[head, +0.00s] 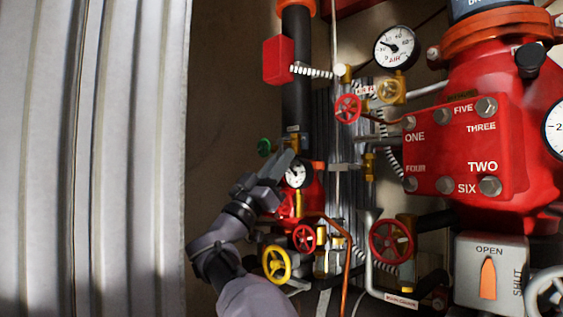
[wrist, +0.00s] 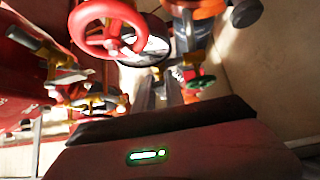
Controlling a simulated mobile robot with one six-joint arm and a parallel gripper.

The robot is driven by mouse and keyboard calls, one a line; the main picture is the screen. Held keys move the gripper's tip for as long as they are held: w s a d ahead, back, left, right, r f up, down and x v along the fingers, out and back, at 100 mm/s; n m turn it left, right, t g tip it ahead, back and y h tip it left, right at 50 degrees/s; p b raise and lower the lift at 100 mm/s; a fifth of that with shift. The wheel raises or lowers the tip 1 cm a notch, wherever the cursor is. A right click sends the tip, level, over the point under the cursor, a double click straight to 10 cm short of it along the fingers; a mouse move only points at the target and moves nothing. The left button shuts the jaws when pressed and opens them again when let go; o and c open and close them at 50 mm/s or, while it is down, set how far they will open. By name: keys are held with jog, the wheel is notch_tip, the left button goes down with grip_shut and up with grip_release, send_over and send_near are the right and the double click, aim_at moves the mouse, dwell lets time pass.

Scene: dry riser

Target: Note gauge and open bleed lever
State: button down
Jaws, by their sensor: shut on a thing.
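The white AIR gauge (head: 396,46) is at the upper middle of the head view, its needle pointing up and left. A smaller white gauge (head: 296,174) is just right of my gripper (head: 277,166), partly covered by it. My gripper is shut on a small part that its jaws hide; I cannot tell whether it is the bleed lever. A green handle (head: 265,147) is beside the jaws, and a green wheel (wrist: 200,82) shows beyond them in the wrist view. An orange lever (head: 488,279) stands upright on a grey OPEN/SHUT plate (head: 465,268).
Red handwheels (head: 391,241) and a yellow handwheel (head: 276,264) crowd the pipework. A large red valve body (head: 464,140) with numbered bolts fills the right. A pale corrugated panel (head: 110,150) borders the left. A bare brown wall (head: 225,90) leaves room between panel and pipes.

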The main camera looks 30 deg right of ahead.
jog(key=c, duration=1.4)
grip_release()
